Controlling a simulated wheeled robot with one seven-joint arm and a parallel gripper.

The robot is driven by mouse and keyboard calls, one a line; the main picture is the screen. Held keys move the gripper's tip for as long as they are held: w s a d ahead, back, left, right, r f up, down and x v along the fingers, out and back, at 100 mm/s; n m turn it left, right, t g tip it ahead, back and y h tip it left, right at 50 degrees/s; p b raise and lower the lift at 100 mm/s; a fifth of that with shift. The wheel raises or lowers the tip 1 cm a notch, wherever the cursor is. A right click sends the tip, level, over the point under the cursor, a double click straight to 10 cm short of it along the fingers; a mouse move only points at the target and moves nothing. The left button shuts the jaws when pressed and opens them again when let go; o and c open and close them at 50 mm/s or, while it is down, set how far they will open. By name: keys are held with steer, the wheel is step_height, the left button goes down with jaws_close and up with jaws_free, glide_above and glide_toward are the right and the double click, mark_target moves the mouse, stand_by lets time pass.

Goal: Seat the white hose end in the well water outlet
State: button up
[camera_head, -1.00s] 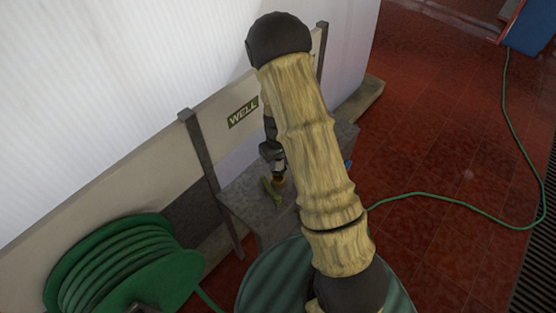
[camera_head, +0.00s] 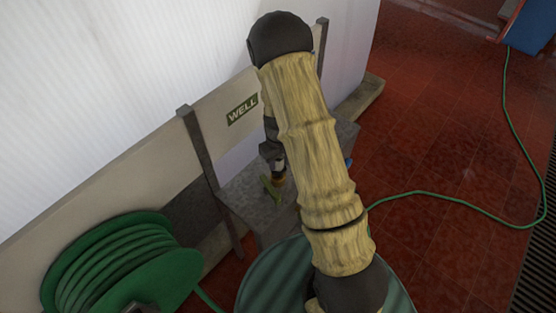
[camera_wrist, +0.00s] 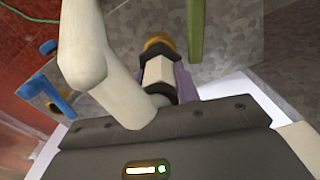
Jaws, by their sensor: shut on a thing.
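My gripper (camera_head: 272,151) is largely hidden behind my arm in the head view. In the wrist view, my gripper (camera_wrist: 161,84) is shut on the white hose end (camera_wrist: 157,70). The pale, thick hose (camera_wrist: 85,50) bends close in front of the wrist camera. A brass-coloured ring (camera_wrist: 158,44) lies in line with the hose end's far tip; I cannot tell whether it belongs to the hose or the outlet, nor how deep the end sits. A green lever (camera_wrist: 196,32) stands beside it and also shows under the WELL sign (camera_head: 242,111).
A grey metal stand (camera_head: 240,198) lies below the gripper. A blue-handled fitting (camera_wrist: 47,90) is to the left in the wrist view. A green hose reel (camera_head: 120,265) stands at lower left, and a thin green hose (camera_head: 440,195) crosses the red tiled floor.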

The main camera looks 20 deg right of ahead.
steer(key=shift+f+b, duration=1.25)
steer(key=shift+f, duration=0.5)
steer(key=shift+f+b, duration=0.35)
steer(key=shift+f, duration=0.1)
steer(key=o, duration=1.1)
steer(key=shift+c, duration=0.2)
steer(key=shift+r, duration=0.1)
step_height(320, 180, up, 17)
steer(key=b, duration=0.3)
steer(key=shift+r, duration=0.1)
steer(key=shift+s, duration=0.1)
